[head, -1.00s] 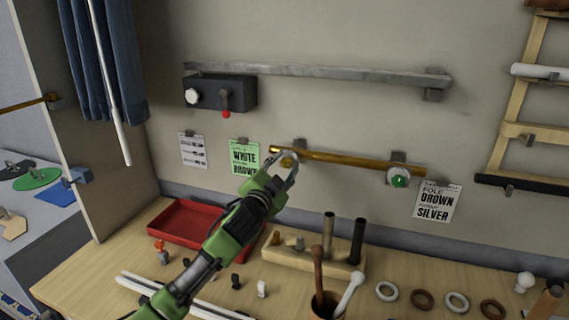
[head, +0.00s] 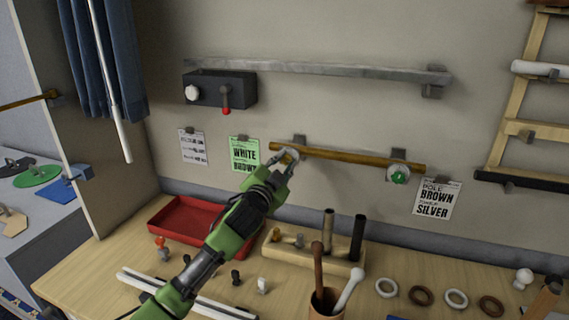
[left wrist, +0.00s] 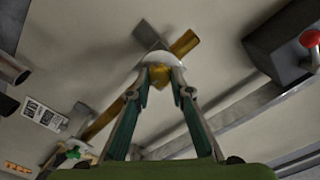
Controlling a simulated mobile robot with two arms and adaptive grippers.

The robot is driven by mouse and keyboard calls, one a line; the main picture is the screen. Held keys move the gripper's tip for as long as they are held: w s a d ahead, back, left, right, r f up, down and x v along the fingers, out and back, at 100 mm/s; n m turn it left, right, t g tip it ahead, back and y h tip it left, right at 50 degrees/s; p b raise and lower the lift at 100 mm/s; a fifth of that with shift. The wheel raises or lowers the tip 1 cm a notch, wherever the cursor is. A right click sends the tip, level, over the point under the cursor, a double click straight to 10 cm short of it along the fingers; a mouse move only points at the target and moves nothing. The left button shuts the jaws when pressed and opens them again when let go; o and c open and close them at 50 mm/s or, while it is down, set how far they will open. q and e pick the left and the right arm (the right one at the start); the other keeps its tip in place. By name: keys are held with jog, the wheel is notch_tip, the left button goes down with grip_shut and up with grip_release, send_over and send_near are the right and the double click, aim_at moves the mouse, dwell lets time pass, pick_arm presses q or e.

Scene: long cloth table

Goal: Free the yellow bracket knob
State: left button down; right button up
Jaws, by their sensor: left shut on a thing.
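The yellow bracket knob (left wrist: 160,76) sits between the fingertips of my left gripper (left wrist: 161,80) in the left wrist view, at the bracket (left wrist: 148,36) behind it. In the head view the left gripper (head: 289,157) is at the left end of the brown pole (head: 345,157) and mostly hides the knob. The gripper is shut on the knob. The pole rests across two wall brackets. A green knob (head: 399,175) is on the right bracket (head: 397,156). My right gripper is not in view.
A grey rail (head: 320,69) and a dark box with a red lever (head: 226,103) are on the wall above. Below, the table holds a red tray (head: 170,226), a wooden peg block (head: 300,261), a cup (head: 325,303) and several rings.

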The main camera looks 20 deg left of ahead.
pick_arm(q)
jog(key=n, duration=0.3)
jog(key=shift+n, duration=0.4)
jog(key=n, duration=0.4)
jog(key=shift+n+p, duration=0.3)
jog(key=shift+p, duration=0.1)
jog(key=n+p, duration=0.1)
jog(key=n, duration=0.4)
jog(key=shift+a+p, duration=0.1)
jog(key=shift+p, duration=0.25)
jog(key=shift+n+p, duration=0.9)
jog(key=shift+n, duration=1.5)
jog(key=shift+f, duration=0.1)
jog(key=c, duration=1.8)
grip_release()
jog(key=shift+a, duration=0.1)
